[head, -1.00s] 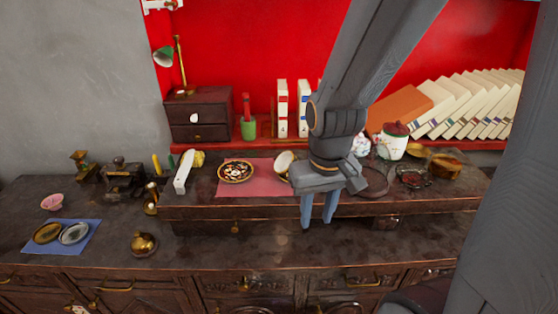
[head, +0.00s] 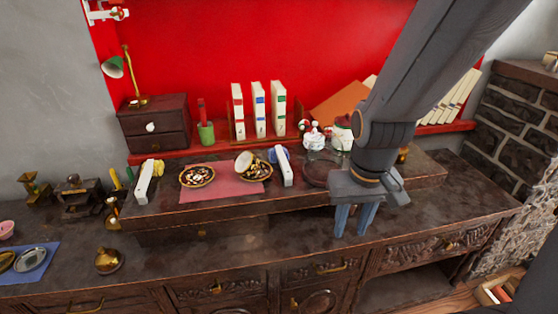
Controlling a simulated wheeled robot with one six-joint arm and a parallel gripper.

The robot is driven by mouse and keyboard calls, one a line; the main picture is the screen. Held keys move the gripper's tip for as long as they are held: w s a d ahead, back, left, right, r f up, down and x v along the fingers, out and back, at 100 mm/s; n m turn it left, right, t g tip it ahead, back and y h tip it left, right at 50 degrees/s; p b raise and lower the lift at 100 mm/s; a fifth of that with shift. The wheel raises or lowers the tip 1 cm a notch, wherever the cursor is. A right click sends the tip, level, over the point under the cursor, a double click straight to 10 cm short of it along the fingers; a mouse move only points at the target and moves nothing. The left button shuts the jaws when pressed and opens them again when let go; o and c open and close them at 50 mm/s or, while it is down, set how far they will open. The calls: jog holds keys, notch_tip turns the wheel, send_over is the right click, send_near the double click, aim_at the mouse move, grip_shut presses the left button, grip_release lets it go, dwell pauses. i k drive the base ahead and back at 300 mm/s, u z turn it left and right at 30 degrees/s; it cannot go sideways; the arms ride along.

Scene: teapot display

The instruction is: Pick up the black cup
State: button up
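No plainly black cup can be made out. A small cup (head: 244,161) with a pale inside leans on a dark patterned saucer (head: 262,173), on the raised wooden shelf near the pink mat; its outer side is mostly turned away. My gripper (head: 353,221) points down in front of the shelf, to the right of the cup and well apart from it. Its two fingers are spread with a gap between them, and nothing shows between them. My arm hides part of the shelf behind it.
A patterned plate (head: 197,176) lies on the pink mat (head: 225,187). White upright pieces (head: 145,182) and (head: 285,166) flank them. A white pot (head: 314,140) and a dark round tray (head: 318,174) are near my arm. The front counter (head: 270,245) is mostly clear.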

aim_at(246, 164)
jog(key=z, duration=0.05)
jog(key=i, duration=0.4)
jog(key=z, duration=0.1)
jog(key=k, duration=0.75)
jog(key=u, duration=0.45)
jog(key=i, duration=0.85)
jog(key=z, duration=0.1)
